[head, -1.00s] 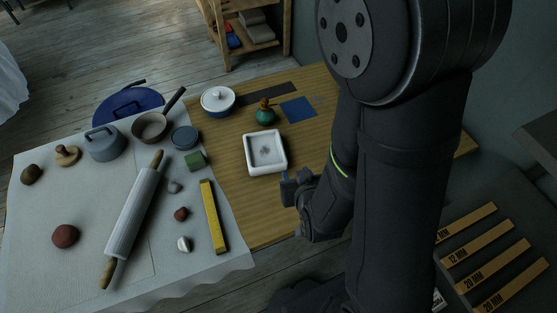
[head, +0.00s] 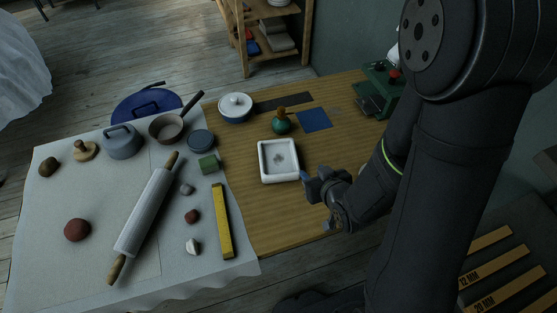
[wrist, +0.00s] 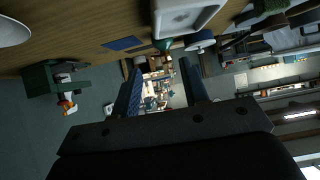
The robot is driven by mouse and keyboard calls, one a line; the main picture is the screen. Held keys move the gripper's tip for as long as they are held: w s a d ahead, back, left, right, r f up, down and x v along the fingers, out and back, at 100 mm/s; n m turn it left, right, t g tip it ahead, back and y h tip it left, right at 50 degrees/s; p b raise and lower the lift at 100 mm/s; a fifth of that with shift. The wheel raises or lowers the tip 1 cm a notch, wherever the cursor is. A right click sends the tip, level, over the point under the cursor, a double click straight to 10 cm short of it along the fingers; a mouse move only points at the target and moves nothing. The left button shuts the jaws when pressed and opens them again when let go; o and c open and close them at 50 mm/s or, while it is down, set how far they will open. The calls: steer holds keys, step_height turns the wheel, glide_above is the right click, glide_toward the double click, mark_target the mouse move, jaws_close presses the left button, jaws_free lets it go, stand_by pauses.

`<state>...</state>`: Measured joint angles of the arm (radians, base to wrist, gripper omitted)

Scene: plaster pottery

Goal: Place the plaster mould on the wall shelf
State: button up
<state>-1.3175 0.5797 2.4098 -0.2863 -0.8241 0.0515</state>
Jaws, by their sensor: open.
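The plaster mould looks to be the white square block (head: 262,163) with a raised rim and a small grey relief in its hollow. It lies on the wooden table in the head view and is cut by the top edge of the wrist view (wrist: 183,22). My gripper (head: 316,200) is just to its right in the head view, apart from it. In the wrist view my gripper (wrist: 160,88) has its two fingers spread with nothing held between them. A dark ledge at the right edge of the head view (head: 547,165) may be the wall shelf; I cannot tell for sure.
A green bottle (head: 281,124), a lidded pot (head: 235,110) and a green machine (head: 376,92) stand behind the mould. A rolling pin (head: 146,205), yellow bar (head: 222,222) and pans lie on the cloth at left. The table front beside the mould is clear.

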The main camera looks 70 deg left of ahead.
glide_toward(295, 152)
steer(key=shift+s+a+f, duration=0.2)
steer(key=shift+a+f, duration=0.2)
steer(key=shift+a, duration=0.05)
steer(key=shift+s+a+f, duration=0.2)
steer(key=shift+a+f, duration=0.2)
steer(key=shift+a, duration=0.1)
steer(key=shift+w+x, duration=0.15)
steer(key=shift+x, duration=1.15)
steer(key=shift+w+x, duration=0.2)
steer(key=shift+x, duration=1.15)
steer(key=shift+r, duration=0.1)
jaws_close()
